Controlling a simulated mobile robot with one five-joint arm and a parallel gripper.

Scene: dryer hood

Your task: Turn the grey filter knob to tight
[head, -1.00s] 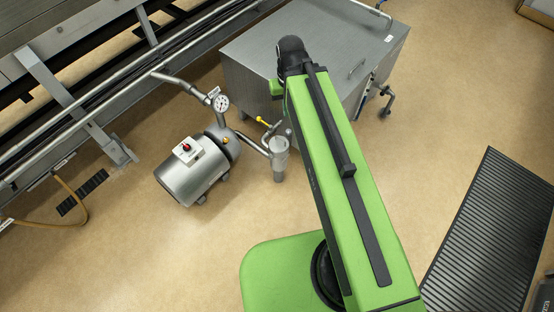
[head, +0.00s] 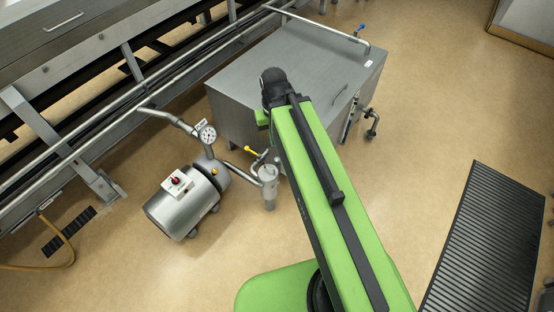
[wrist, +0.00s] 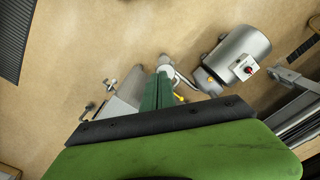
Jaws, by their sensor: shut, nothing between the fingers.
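The grey filter canister (head: 269,175) stands beside the pump, left of my green arm, in the head view. It also shows in the wrist view (wrist: 165,60), just beyond my fingertips. I cannot make out a separate knob on it or its setting; it is too small here. My gripper (wrist: 164,76) shows in the wrist view as green fingers, shut and empty, pointing toward the canister. I cannot tell the gap between them. In the head view my gripper is hidden by the arm.
A steel pump (head: 182,203) with a red switch lies left of the canister. A gauge (head: 208,134) and a yellow-handled valve (head: 250,150) stand close by. A steel tank (head: 290,70) is behind. A dark floor grate (head: 485,240) lies at right, with open floor around.

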